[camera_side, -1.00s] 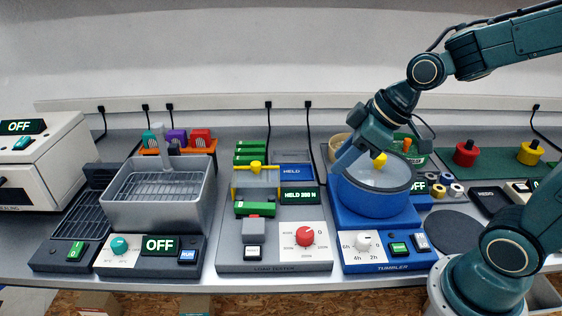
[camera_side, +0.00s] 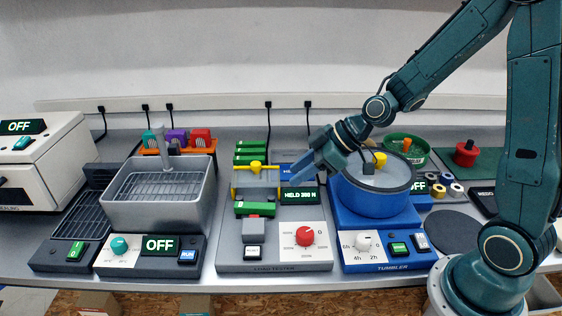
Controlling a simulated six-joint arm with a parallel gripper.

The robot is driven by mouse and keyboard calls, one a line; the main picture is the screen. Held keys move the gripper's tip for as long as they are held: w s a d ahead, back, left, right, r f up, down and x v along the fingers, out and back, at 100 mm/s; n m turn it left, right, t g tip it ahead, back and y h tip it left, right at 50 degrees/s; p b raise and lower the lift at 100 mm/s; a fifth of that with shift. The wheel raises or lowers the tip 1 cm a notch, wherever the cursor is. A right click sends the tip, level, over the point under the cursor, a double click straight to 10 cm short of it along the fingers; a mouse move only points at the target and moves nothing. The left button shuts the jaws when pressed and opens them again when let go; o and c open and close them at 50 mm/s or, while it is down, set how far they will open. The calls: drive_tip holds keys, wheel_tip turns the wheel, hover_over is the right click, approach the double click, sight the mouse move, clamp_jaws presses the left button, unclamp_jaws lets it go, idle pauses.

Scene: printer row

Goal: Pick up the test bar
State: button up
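Several green bars are in view, and I cannot tell for sure which is the test bar. One green bar (camera_side: 255,209) lies on the grey load tester (camera_side: 228,255), in front of its yellow-topped clamp. More green bars (camera_side: 250,146) lie behind the clamp. My gripper (camera_side: 294,180) is in the air right of the clamp, over the blue panel and the edge of the "HELD" display (camera_side: 298,196). It points down and to the left. Its fingers overlap in this view, so their opening is unclear. I see nothing held in it.
A blue tumbler (camera_side: 372,200) with a clear lid and yellow knob stands right of the tester. A grey basin (camera_side: 160,212) with a control box stands at left. A red knob (camera_side: 305,234) is on the tester's front. A dark round pad (camera_side: 453,231) lies at right.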

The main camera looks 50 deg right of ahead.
approach(254, 204)
drive_tip(key=shift+x, duration=1.65)
drive_tip(key=shift+s+a+f, duration=0.1)
drive_tip(key=shift+a, duration=0.05)
drive_tip(key=shift+x, duration=2.5)
drive_tip(key=shift+f, duration=0.1)
clamp_jaws()
drive_tip(key=shift+r, duration=0.25)
